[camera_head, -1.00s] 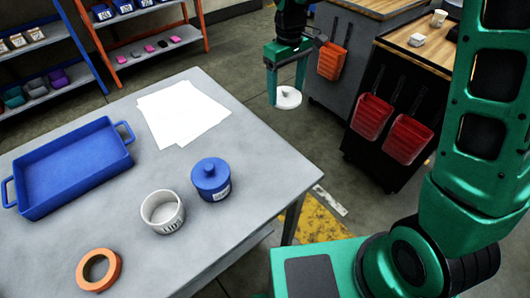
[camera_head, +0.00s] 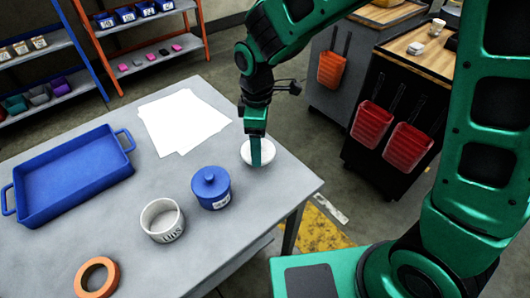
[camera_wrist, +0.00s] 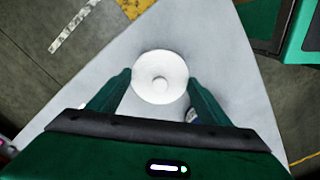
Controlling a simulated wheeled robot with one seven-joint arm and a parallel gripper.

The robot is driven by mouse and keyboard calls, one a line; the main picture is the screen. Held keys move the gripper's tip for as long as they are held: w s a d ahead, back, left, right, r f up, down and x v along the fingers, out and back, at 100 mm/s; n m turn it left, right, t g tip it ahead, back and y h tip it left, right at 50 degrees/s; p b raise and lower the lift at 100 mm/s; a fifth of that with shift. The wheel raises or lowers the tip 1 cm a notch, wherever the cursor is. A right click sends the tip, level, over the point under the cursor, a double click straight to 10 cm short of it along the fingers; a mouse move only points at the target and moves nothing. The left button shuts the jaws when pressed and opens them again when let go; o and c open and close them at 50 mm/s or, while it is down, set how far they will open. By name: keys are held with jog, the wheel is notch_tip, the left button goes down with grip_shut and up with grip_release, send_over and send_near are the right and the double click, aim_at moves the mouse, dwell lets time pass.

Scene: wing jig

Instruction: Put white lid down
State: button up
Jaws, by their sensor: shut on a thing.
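The white lid (camera_head: 268,155) is a round disc with a small central knob. It is at the far right part of the grey table (camera_head: 250,215), right of the papers. My gripper (camera_head: 256,158) points down and is shut on it. In the wrist view the lid (camera_wrist: 160,64) sits between the two fingertips of my gripper (camera_wrist: 160,80), one at each side. It is over the table top near a corner; I cannot tell whether it touches the surface. A white open pot (camera_head: 162,222) with dark lettering stands nearer the front.
A blue lidded pot (camera_head: 211,188) stands between the white pot and my gripper. White papers (camera_head: 185,120) lie left of the lid. A blue tray (camera_head: 72,172) is at the left, an orange tape roll (camera_head: 97,277) at the front. Carts with red bins (camera_head: 408,147) stand beyond the table.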

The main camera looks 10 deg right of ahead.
jog(key=shift+f, duration=2.2)
jog(key=o, duration=1)
jog(key=shift+f, duration=0.1)
notch_tip(320, 180, up, 12)
jog(key=shift+r, duration=0.15)
